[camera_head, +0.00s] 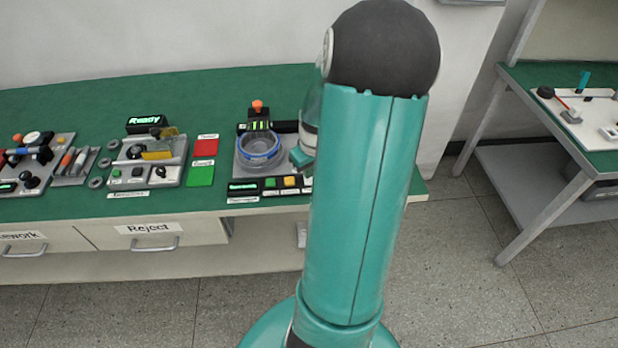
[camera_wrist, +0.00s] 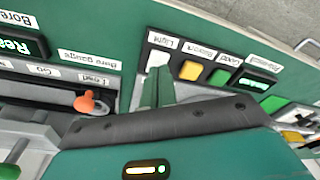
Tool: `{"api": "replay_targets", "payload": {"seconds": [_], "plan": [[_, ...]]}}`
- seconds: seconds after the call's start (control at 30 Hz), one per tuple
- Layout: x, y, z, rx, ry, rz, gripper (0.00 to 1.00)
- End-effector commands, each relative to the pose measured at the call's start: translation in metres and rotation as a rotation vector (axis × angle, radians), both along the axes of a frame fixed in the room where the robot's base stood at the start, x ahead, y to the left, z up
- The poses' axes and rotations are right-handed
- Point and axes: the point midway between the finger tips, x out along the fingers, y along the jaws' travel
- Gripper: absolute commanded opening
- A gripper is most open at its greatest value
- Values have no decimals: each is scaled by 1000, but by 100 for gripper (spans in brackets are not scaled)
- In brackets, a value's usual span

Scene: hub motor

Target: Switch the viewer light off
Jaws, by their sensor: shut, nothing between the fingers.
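The viewer station (camera_head: 258,148), with a round clear dish and blue ring, stands near the bench's right end. Its front panel carries a lit green display (camera_head: 242,188), a green button (camera_head: 270,184) and a yellow button (camera_head: 290,182). In the wrist view the panel appears upside down, with a white switch (camera_wrist: 158,58) under the "Light" label (camera_wrist: 163,42), beside the yellow button (camera_wrist: 190,70). My gripper (camera_wrist: 155,88) is shut and empty, its fingertips close to the white switch; contact cannot be told. My arm hides that end of the panel in the head view.
The bore gauge station (camera_wrist: 85,60) with an orange knob (camera_wrist: 85,102) lies to the left in the wrist view. Red (camera_head: 206,147) and green (camera_head: 201,174) pads lie left of the viewer. A second bench (camera_head: 560,90) stands right, across open floor.

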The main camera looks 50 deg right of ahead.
Motion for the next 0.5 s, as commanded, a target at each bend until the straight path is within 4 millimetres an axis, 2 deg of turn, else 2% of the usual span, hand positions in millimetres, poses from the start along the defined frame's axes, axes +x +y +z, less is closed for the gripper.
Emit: {"api": "replay_targets", "payload": {"seconds": [0.5], "plan": [[0, 0, -7, 0, 0, 0, 0]]}}
